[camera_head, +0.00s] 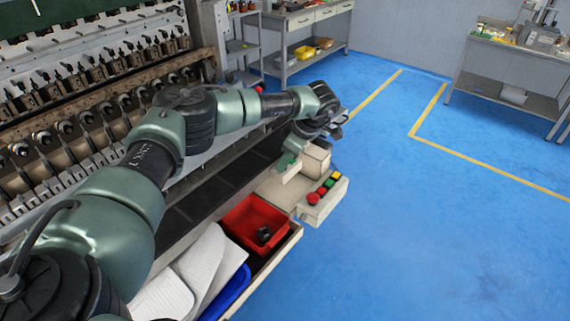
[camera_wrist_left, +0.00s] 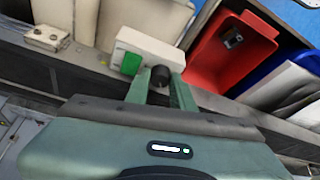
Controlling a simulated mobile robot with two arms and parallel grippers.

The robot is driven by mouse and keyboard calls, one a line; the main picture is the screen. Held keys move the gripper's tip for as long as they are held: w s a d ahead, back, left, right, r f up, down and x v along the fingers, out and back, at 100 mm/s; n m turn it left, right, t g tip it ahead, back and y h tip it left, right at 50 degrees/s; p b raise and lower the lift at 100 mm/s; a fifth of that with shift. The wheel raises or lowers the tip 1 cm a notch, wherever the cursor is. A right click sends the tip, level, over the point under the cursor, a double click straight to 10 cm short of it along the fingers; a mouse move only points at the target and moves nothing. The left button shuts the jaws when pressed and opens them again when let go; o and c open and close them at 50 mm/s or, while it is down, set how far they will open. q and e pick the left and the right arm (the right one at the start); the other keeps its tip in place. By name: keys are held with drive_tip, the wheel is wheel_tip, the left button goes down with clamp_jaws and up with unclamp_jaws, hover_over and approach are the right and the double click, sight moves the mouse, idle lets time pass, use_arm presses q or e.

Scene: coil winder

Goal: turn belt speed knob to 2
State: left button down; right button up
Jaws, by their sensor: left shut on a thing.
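The belt speed knob (camera_wrist_left: 160,75) is a small dark round knob on a cream control box (camera_wrist_left: 142,45), next to a green square. My left gripper (camera_wrist_left: 161,88) is shut on it, with one green finger on each side. The knob's dial marks and pointer are not readable. In the head view my left gripper (camera_head: 290,160) reaches down beside the cream box (camera_head: 316,157) at the machine's end. The knob itself is hidden there. My right gripper is in neither view.
A panel with red, yellow and green buttons (camera_head: 325,186) sits near the box. A red bin (camera_head: 270,217), a blue bin (camera_head: 232,290) and white sheets (camera_head: 210,262) lie along the machine's ledge. The blue floor (camera_head: 420,240) to the right is clear.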

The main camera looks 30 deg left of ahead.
use_arm(q)
drive_tip(key=shift+f+n+g, duration=0.1)
drive_tip(key=shift+n+g, duration=0.2)
drive_tip(key=shift+n, duration=0.3)
drive_tip(key=c, duration=1.5)
unclamp_jaws()
